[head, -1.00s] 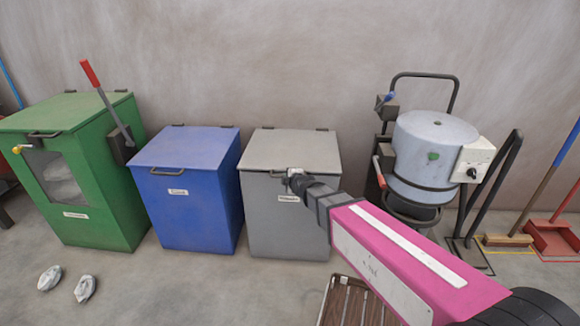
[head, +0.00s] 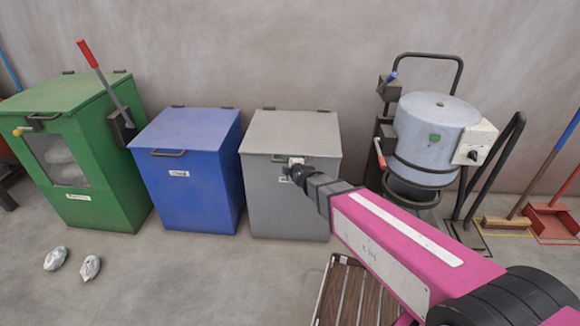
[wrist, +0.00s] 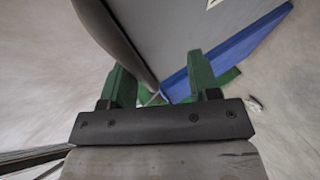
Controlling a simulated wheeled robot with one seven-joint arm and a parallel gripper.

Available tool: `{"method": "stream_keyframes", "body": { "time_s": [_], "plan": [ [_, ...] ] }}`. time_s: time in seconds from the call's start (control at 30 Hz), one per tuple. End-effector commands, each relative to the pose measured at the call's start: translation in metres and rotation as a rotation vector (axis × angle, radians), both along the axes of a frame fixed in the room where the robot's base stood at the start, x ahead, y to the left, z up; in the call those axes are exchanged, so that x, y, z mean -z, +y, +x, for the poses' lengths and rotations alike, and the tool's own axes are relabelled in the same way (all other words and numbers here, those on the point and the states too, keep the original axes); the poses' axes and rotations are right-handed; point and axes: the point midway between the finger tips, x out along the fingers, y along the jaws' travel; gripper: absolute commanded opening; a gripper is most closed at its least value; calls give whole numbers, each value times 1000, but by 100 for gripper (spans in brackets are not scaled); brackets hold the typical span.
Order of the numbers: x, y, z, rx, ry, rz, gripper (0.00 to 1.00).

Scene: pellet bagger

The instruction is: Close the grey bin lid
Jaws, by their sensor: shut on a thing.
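The grey bin (head: 275,205) stands to the right of the blue bin. Its grey lid (head: 290,128) lies down over the top, level like the blue lid beside it; whether a thin gap is left at its front edge I cannot tell. My gripper (head: 295,163) is at the middle of the lid's front edge, shut on the lid handle, which it mostly hides. In the wrist view my green fingers (wrist: 160,82) stand either side of a narrow gap, with a dark grey curved bar close by the left one.
The blue bin (head: 188,190) and the green bin (head: 110,165) with a red-handled lever stand to the left. A drum machine (head: 433,135) on a frame stands to the right. A brown slatted surface (head: 350,295) is below my arm. Two small whitish bundles (head: 72,262) lie on the floor.

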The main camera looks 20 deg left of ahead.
Motion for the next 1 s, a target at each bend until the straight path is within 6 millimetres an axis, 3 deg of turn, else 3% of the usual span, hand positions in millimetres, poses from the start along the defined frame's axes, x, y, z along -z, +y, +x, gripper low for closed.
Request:
{"method": "stream_keyframes", "body": {
  "time_s": [0.47, 1.0],
  "plan": [
    [-3, -7, -10, -2, 11, -7, 40],
    [-43, -58, -72, 0, 2, -1, 40]
  ]
}}
